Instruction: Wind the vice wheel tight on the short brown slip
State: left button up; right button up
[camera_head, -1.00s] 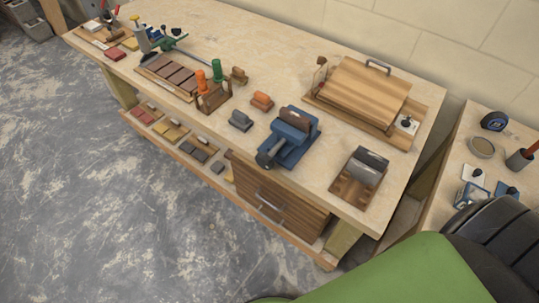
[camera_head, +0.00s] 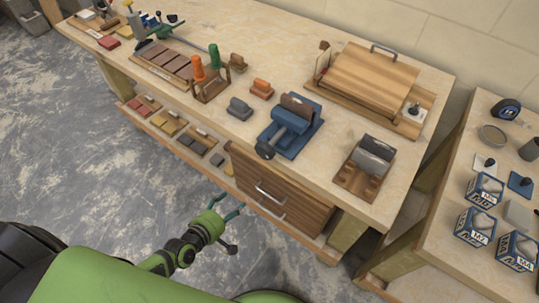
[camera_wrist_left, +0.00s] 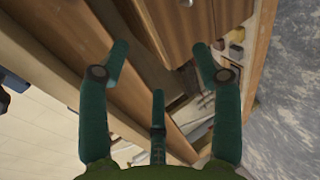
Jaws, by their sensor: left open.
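The blue vice (camera_head: 285,130) stands on the workbench near its front edge. Its dark round wheel (camera_head: 265,149) faces the front, at the end of a grey screw. A brown slip (camera_head: 297,104) stands upright at the vice's jaws; I cannot tell how tightly it is held. My left gripper (camera_head: 229,206) is open and empty, in front of the bench and below the vice, beside the wooden drawers. My right gripper is not in view.
Drawers (camera_head: 275,195) and a low shelf of small blocks (camera_head: 175,125) sit under the benchtop. A grey block (camera_head: 239,108), an orange-topped block (camera_head: 262,89) and a wooden holder (camera_head: 364,170) flank the vice. A side bench (camera_head: 440,235) stands at right. Floor in front is open.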

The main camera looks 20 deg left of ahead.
pick_arm(q)
jog(key=w+d+r+n+t+h+b, duration=0.1)
jog(key=w+d+r+n+t+h, duration=0.2)
jog(key=r+n, duration=0.7)
jog(key=n+t+b, duration=0.1)
jog(key=n+t, duration=0.1)
jog(key=n, duration=0.4)
send_near(262, 154)
jog(key=x, duration=0.4)
jog(key=shift+r, duration=0.15)
jog(key=p+x, duration=0.1)
jog(key=x, duration=0.4)
jog(key=shift+w+d+p, duration=0.1)
jog(key=shift+w+p, duration=0.25)
jog(key=shift+w+d, duration=0.25)
jog(key=shift+w, duration=0.3)
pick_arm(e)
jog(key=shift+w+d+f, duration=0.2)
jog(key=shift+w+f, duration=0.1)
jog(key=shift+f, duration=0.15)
pick_arm(q)
jog(key=c, duration=0.9)
